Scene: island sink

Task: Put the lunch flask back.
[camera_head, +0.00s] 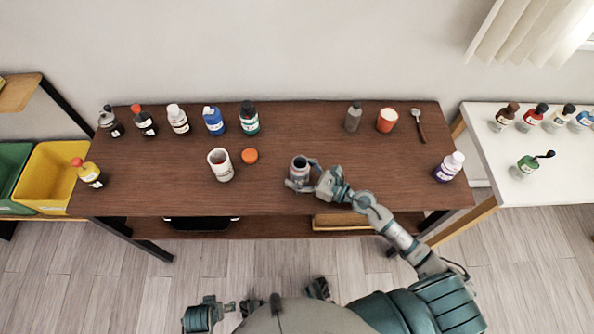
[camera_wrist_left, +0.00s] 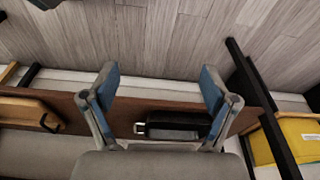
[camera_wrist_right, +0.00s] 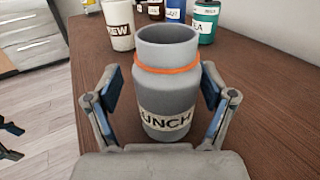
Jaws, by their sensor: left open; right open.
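The lunch flask (camera_wrist_right: 166,80) is a grey open-topped cylinder with an orange ring and a label reading "UNCH". It stands upright on the brown table, and in the head view the flask (camera_head: 299,168) is near the front middle. My right gripper (camera_head: 303,180) is open around it; in the right wrist view the fingers of the gripper (camera_wrist_right: 160,108) stand on both sides with gaps visible. An orange round lid (camera_head: 250,155) lies on the table left of the flask. My left gripper (camera_wrist_left: 158,85) is open and empty, away from the tabletop, in front of the table.
A white "BREW" container (camera_head: 221,165) stands left of the lid. Several bottles line the back, including a green-labelled one (camera_head: 249,118). A purple-labelled bottle (camera_head: 448,167) stands at the right edge.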

